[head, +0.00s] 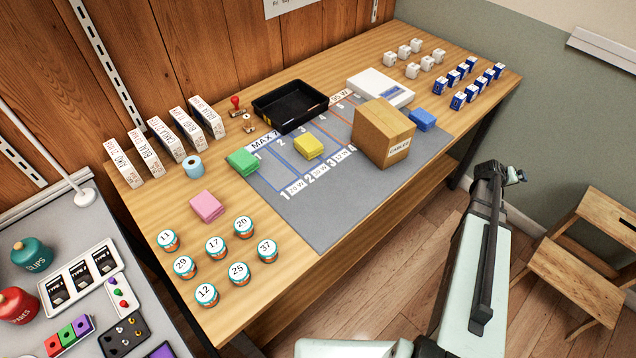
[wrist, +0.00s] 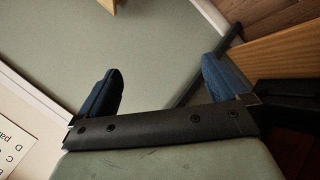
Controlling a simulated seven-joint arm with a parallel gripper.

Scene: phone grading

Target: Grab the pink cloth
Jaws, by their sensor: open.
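The pink cloth (head: 207,206) lies folded on the wooden table (head: 330,262), left of the grey mat and behind the numbered jars. My gripper (wrist: 160,88) is open and empty in the wrist view, its two blue fingers apart. The wrist view shows wall and wood beyond the fingers and no cloth. In the head view my arm stands at the right, off the table's front edge, far from the pink cloth. My gripper (head: 517,176) shows only small there, at the far end of the arm.
Several numbered jars (head: 215,248) stand in front of the cloth. A green cloth (head: 242,161), a blue tape roll (head: 194,167) and a row of boxes (head: 165,138) are nearby. A cardboard box (head: 383,133) stands on the grey mat (head: 330,228). A wooden stool (head: 580,262) is at the right.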

